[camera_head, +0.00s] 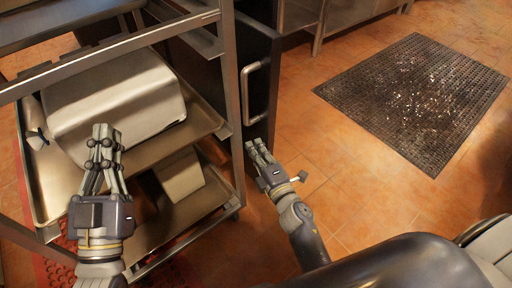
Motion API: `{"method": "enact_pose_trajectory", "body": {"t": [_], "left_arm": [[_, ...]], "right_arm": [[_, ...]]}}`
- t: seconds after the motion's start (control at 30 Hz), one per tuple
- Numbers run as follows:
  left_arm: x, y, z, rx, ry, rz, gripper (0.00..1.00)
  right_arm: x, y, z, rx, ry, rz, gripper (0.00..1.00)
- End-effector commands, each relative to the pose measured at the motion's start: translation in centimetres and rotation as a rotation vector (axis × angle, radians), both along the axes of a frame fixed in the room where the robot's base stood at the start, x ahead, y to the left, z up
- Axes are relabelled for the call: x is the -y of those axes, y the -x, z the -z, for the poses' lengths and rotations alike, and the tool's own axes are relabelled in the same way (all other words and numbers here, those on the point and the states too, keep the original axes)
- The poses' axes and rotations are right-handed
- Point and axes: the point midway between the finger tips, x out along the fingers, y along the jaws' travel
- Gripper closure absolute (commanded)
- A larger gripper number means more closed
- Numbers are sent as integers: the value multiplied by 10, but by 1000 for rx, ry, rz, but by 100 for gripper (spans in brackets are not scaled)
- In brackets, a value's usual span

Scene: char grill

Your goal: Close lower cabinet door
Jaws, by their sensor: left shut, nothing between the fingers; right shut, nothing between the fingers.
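A dark cabinet door (262,52) with a silver bar handle (246,92) stands upright near the middle of the head view, just right of the metal rack. How far open it is, I cannot tell; the rack post hides part of its left side. My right gripper (258,147) is shut and empty at the lower part of the door, below the handle. Its fingertips look close to the door, but I cannot tell whether they touch. My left gripper (104,134) is shut and empty, in front of the rack's shelves, away from the door.
A metal rack (229,75) on the left holds trays with a large pale container (115,95) and a smaller pale box (180,176). A dark perforated floor mat (415,95) lies at right. Tiled floor is clear between door and mat. Steel counter legs stand at the back.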

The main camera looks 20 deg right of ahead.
Motion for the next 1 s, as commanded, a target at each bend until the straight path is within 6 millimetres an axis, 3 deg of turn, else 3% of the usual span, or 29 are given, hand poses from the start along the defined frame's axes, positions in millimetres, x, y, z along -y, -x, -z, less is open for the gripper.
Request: {"method": "enact_pose_trajectory", "body": {"t": [0.2, 0.4, 1.0], "left_arm": [[0, 2, -3, 23, 6, 1, 100], [0, 6, -11, 68, 18, 4, 100], [0, 7, -14, 79, 22, 5, 100]], "right_arm": [[-4, -40, 0, 1, 0, -1, 100], [-7, -61, 1, 0, 0, -1, 100], [-5, -68, 1, -1, 0, -6, 100]]}}
